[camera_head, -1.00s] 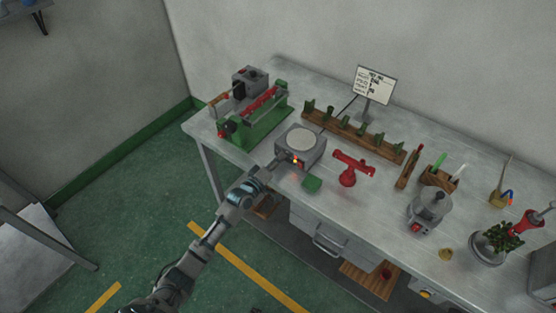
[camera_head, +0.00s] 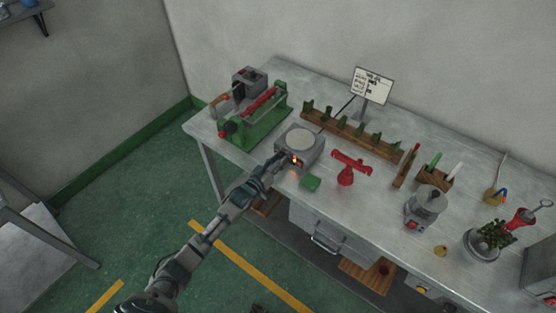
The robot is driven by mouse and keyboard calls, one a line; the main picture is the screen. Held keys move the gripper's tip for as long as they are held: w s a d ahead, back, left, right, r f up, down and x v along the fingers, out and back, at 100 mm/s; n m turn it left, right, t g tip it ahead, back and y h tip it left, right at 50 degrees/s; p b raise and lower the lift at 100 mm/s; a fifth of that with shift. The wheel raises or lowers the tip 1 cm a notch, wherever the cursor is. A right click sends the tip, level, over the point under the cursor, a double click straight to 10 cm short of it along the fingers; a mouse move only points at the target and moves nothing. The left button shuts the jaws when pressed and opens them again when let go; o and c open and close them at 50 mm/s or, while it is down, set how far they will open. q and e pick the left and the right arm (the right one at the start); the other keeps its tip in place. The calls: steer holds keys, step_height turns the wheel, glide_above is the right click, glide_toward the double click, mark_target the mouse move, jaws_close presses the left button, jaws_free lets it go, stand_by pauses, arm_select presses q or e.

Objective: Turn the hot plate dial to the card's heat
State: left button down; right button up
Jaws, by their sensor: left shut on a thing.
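The hot plate (camera_head: 301,142) is a grey box with a pale round top, standing near the front left of the bench. A small orange-red light (camera_head: 294,160) glows on its front. My left gripper (camera_head: 279,160) is at the hot plate's front left and is shut on the dial there; the gripper hides the dial, so its setting cannot be read. The white card (camera_head: 371,85) stands on a holder at the back of the bench. Its dark writing is too small to read. My right gripper is not in view.
A green machine with a red roller (camera_head: 262,118) stands left of the hot plate. A wooden rack (camera_head: 352,133) lies behind.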

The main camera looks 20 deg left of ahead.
arm_select(q)
steer(key=shift+a+m, duration=0.1)
steer(key=shift+m, duration=0.2)
steer(key=shift+w+r, duration=0.1)
steer(key=shift+r, duration=0.15)
steer(key=c, duration=0.8)
jaws_free()
steer(key=v, duration=1.2)
steer(key=shift+a, duration=0.1)
steer(key=shift+f, duration=0.15)
